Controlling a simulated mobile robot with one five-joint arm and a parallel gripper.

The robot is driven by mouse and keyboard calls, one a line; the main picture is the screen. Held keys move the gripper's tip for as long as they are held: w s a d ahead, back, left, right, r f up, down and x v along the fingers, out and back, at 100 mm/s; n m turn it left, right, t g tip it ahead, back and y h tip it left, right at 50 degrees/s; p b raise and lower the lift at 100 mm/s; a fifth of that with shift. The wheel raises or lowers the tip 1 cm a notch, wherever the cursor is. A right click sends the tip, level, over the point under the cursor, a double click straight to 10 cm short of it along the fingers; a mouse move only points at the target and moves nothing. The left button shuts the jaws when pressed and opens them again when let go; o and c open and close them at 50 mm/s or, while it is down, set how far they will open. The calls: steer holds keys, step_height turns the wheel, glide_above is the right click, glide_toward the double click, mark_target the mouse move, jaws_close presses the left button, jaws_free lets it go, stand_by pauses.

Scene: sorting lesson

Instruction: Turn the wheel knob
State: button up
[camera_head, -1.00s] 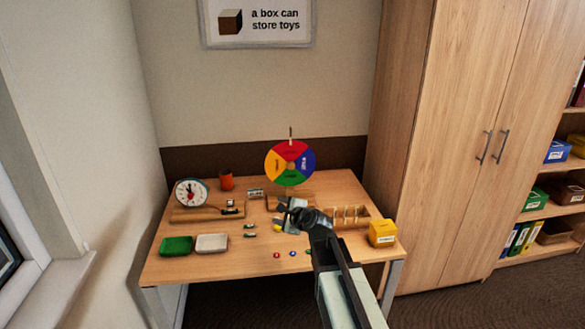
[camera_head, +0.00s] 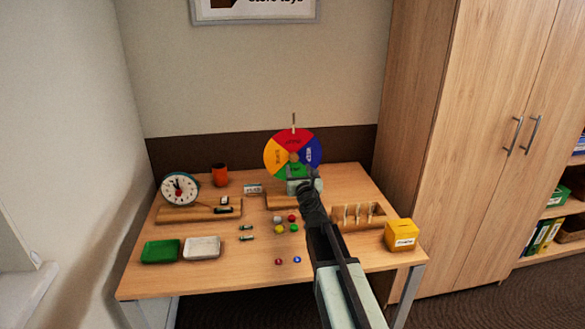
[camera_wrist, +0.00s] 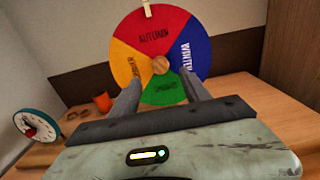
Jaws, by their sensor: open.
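The season wheel (camera_head: 277,157) stands upright at the back of the table, with red, blue, green and yellow sectors and a pale pointer above it. Its round wooden knob (camera_head: 293,157) is at the centre. In the wrist view the wheel (camera_wrist: 150,37) faces me, with red at the top, and the knob (camera_wrist: 160,65) shows between and beyond the fingertips. My gripper (camera_wrist: 158,88) is open and empty, its two fingers pointing at the wheel. In the head view my gripper (camera_head: 303,176) covers part of the green sector, just below the knob. I cannot tell whether it touches the wheel.
On the table (camera_head: 222,278) are a clock (camera_head: 180,189), an orange cup (camera_head: 220,175), a green box (camera_head: 160,251), a white box (camera_head: 202,248), a wooden rack (camera_head: 360,217), a yellow box (camera_head: 401,235) and several small balls. A wooden cabinet (camera_head: 450,180) stands at the right.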

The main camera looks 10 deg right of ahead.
mark_target(294, 159)
steer(key=w, duration=0.8)
steer(key=shift+w+f, duration=0.25)
steer(key=shift+f, duration=0.05)
steer(key=shift+s, duration=0.1)
jaws_close()
